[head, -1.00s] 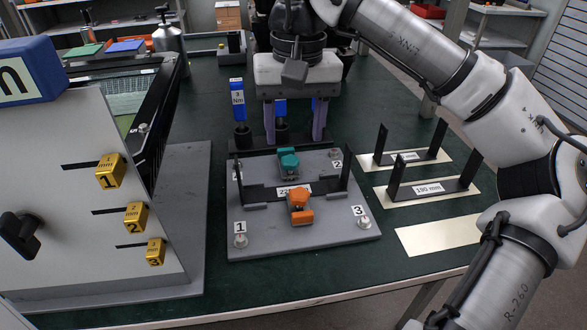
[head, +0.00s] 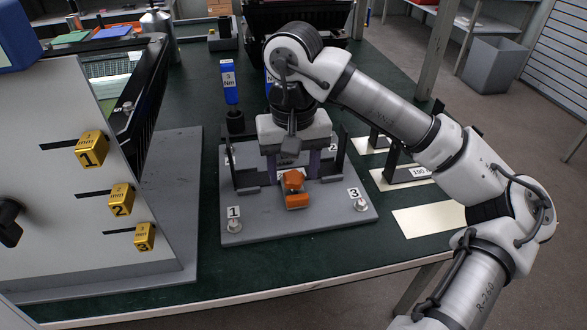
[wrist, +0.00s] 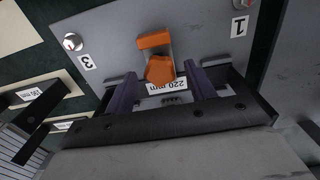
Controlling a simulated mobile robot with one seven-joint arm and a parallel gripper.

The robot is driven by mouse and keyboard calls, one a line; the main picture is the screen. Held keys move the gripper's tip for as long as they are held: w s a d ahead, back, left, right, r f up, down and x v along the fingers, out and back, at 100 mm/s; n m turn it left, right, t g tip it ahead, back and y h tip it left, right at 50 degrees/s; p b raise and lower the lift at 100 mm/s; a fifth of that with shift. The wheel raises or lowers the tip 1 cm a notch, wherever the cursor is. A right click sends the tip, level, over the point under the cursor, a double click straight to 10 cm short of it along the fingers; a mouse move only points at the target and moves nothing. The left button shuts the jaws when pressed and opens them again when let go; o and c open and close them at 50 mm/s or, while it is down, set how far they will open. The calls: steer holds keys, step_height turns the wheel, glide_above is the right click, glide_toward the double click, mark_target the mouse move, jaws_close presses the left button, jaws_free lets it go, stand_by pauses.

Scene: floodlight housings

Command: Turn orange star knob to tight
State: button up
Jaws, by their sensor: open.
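My gripper (head: 292,170) points down over the plate, just behind the knob in the head view. Its two purple fingers are spread and hold nothing. In the wrist view my gripper (wrist: 163,78) has one finger on each side of the knob, with gaps. I cannot tell the height of the fingertips against the knob.
A black bracket (head: 341,160) has uprights on both sides of my gripper. Numbered silver screws (head: 361,204) stand at the plate's corners. A blue 3 Nm tool (head: 229,82) stands behind. A panel with yellow numbered blocks (head: 121,200) is at left; gauges on cream mats (head: 428,219) are at right.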

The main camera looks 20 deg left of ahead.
steer(key=shift+f, duration=0.15)
steer(key=shift+c, duration=0.3)
steer(key=c, duration=0.9)
